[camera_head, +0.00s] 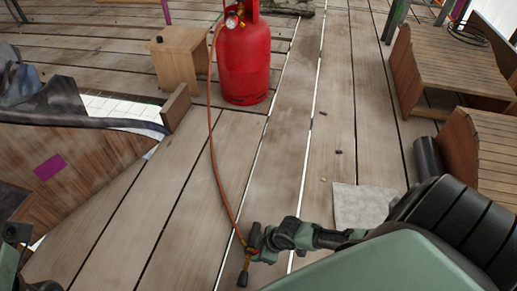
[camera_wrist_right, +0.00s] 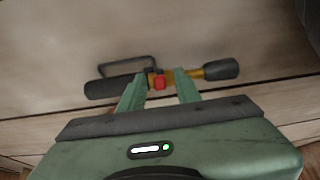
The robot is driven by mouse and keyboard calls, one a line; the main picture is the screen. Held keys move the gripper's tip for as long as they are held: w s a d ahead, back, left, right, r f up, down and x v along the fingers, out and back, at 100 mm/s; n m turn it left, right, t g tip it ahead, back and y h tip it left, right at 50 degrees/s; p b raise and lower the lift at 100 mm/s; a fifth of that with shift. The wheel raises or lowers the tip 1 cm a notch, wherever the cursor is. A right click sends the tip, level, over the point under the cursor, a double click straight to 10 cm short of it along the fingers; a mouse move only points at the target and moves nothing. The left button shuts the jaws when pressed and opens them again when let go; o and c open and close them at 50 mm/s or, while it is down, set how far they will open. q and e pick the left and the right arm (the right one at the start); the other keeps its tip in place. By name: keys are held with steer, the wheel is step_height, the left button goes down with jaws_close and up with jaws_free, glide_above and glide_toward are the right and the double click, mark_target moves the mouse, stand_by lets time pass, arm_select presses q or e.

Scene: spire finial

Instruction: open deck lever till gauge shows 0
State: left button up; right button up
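A torch (camera_head: 246,264) with a yellow body lies along the deck at the hose's end in the head view. In the right wrist view the torch (camera_wrist_right: 213,71) runs across my fingertips, with dark ends, a thin wire loop and a small red lever-like part (camera_wrist_right: 159,83). My right gripper (camera_wrist_right: 159,80) is open, its fingers on either side of the red part; contact is unclear. It also shows in the head view (camera_head: 258,240). A small round gauge (camera_head: 231,22) sits atop the red gas cylinder (camera_head: 245,65); its reading is too small.
An orange hose (camera_head: 212,140) runs from the cylinder to the torch. A wooden box (camera_head: 178,62) stands beside the cylinder. Slatted wooden pieces (camera_head: 455,60) stand at right, near a pale flat slab (camera_head: 361,206). The middle planks are mostly clear, with small dark bits.

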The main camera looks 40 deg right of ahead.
jaws_close()
steer(key=shift+r, duration=0.1)
